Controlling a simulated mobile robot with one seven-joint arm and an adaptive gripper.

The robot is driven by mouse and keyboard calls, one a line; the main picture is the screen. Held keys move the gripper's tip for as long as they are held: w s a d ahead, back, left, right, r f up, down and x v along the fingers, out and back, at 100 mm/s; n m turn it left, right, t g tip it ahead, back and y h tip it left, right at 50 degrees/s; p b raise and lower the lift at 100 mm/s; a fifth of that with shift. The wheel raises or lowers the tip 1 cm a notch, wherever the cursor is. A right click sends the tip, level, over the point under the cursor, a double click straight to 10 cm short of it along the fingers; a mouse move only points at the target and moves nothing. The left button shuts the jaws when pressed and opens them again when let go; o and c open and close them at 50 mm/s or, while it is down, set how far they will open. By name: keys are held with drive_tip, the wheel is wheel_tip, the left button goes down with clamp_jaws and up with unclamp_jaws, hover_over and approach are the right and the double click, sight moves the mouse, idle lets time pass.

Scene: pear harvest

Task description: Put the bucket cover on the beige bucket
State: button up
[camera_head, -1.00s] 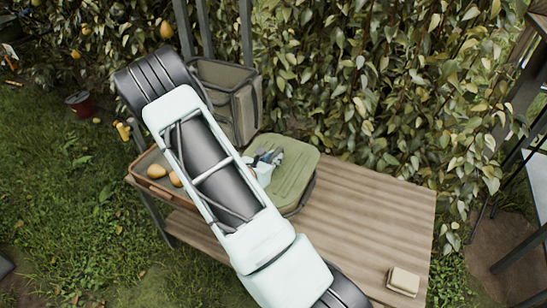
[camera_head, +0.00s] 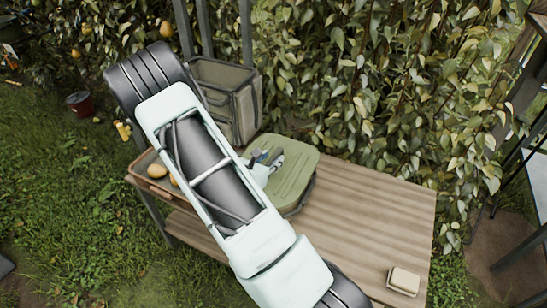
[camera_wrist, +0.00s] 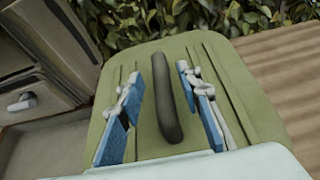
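The green bucket cover (camera_head: 297,170) lies flat on the wooden table, with a dark rim showing beneath its right edge. In the wrist view the cover (camera_wrist: 240,105) has grooves and a dark raised handle (camera_wrist: 170,115). My gripper (camera_head: 268,160) is over the cover's left part. In the wrist view my gripper (camera_wrist: 172,75) is open, its blue-padded fingers on either side of the handle with gaps to it. The beige bucket (camera_head: 246,112) stands open behind and left of the cover, partly hidden by my arm. Its wall (camera_wrist: 50,35) shows at upper left in the wrist view.
A brown tray (camera_head: 150,188) with pears (camera_head: 157,171) lies left of the cover, under my arm. A small beige block (camera_head: 403,281) lies at the table's front right. The table (camera_head: 370,215) is clear between. Leafy bushes (camera_head: 370,80) border the back.

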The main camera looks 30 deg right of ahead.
drive_tip(key=v, duration=1)
